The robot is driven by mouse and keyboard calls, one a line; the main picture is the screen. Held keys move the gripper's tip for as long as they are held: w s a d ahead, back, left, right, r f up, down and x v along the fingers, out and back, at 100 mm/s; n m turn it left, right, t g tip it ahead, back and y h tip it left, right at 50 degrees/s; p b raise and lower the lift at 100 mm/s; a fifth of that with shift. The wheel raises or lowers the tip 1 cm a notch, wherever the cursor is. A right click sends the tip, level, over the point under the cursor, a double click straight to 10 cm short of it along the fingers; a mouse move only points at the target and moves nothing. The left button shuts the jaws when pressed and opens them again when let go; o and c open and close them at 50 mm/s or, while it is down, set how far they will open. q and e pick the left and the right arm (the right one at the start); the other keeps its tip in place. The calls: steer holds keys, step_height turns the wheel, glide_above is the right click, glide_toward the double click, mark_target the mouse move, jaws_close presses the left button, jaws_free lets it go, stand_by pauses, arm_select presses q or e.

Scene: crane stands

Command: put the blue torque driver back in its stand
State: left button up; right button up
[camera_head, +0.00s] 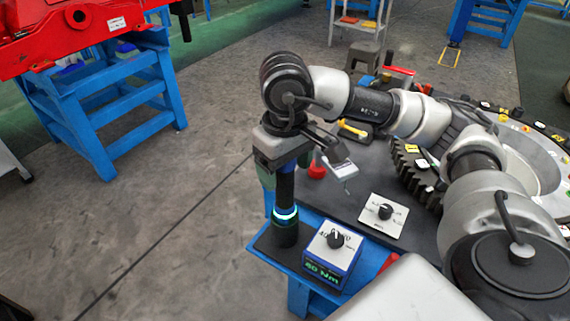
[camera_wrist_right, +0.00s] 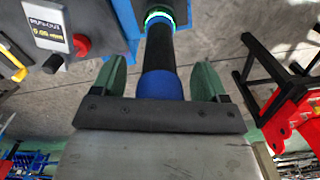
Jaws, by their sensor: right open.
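The blue torque driver (camera_head: 285,187) stands upright at the bench corner. In the head view its dark shaft shows below my gripper, and its upper part is hidden. Its lower end meets the dark stand (camera_head: 285,235), which has a glowing blue-green ring. In the right wrist view the driver's blue section (camera_wrist_right: 160,86) lies between my fingers, with the black shaft running to the lit ring (camera_wrist_right: 158,17). My right gripper (camera_head: 285,170) is open around the driver; the right wrist view (camera_wrist_right: 161,80) shows a gap on each side. My left gripper is not in view.
A blue box (camera_head: 333,256) with a dial and a "40 Nm" display stands right beside the stand. A white dial plate (camera_head: 384,216) and a large toothed gear ring (camera_head: 412,180) lie farther right. A red machine on a blue frame (camera_head: 105,105) stands left, across open floor.

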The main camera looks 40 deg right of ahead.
steer(key=shift+r+p, duration=1.25)
steer(key=shift+r, duration=1.35)
steer(key=shift+r, duration=0.4)
step_height(320, 180, up, 10)
steer(key=p, duration=0.1)
